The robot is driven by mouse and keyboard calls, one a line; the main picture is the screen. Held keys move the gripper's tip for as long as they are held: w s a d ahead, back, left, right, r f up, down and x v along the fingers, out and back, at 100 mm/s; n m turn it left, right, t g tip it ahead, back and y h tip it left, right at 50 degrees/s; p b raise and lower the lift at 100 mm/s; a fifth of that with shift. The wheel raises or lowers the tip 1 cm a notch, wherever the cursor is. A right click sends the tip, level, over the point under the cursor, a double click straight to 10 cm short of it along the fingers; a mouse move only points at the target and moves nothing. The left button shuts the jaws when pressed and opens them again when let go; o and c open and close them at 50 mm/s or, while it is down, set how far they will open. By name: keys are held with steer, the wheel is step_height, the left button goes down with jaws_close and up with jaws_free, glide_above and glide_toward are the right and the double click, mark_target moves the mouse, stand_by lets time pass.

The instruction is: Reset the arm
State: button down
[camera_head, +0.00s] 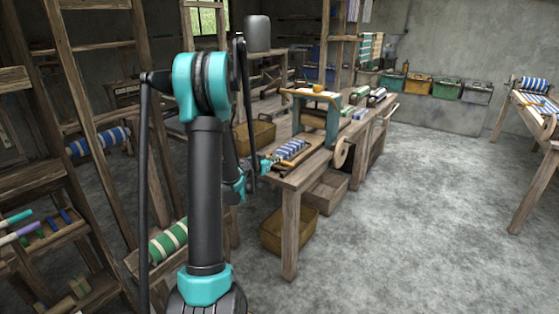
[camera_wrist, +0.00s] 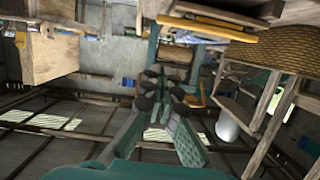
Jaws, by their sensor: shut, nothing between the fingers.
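My arm stands in the middle of the head view, its black and teal links rising and bending down behind. My gripper (camera_wrist: 168,92) shows in the wrist view with its dark-tipped fingers drawn together and nothing between them. In the head view, teal parts at the arm's end (camera_head: 267,165) show at the near left corner of the wooden workbench (camera_head: 290,182). I cannot tell whether they touch it. A blue-and-white striped roll (camera_head: 291,149) lies on the bench just beyond. The wrist view is steeply tilted, with roof beams and bright windows in its lower half.
A wooden ladder-like frame (camera_head: 66,60) and shelves with cloth rolls stand close on the left. Baskets (camera_head: 289,229) sit under the bench. Several coloured bins (camera_head: 418,85) line the back wall. Another bench (camera_head: 535,100) stands at the right. The grey floor (camera_head: 420,200) between is clear.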

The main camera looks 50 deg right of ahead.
steer(key=shift+a, duration=0.1)
stand_by(0.5)
steer(key=w+a+f+n+t+y, duration=0.1)
steer(key=w+a+n+t+y, duration=0.2)
steer(key=a, duration=1.3)
steer(key=w+a+n+y, duration=0.3)
steer(key=a+n+y, duration=0.15)
steer(key=a, duration=1.15)
steer(key=s+a+f+n+y, duration=0.2)
steer(key=s+a+n, duration=0.1)
steer(key=a, duration=0.6)
steer(key=s+a+f+n+y, duration=0.2)
steer(key=s+a, duration=0.3)
steer(key=a, duration=0.5)
steer(key=s+a+f+n+y, duration=0.2)
steer(key=s+a+n+y, duration=0.1)
steer(key=a, duration=0.7)
steer(key=shift+s+f+n+y, duration=0.3)
steer(key=shift+s+n, duration=0.3)
steer(key=shift+n, duration=0.35)
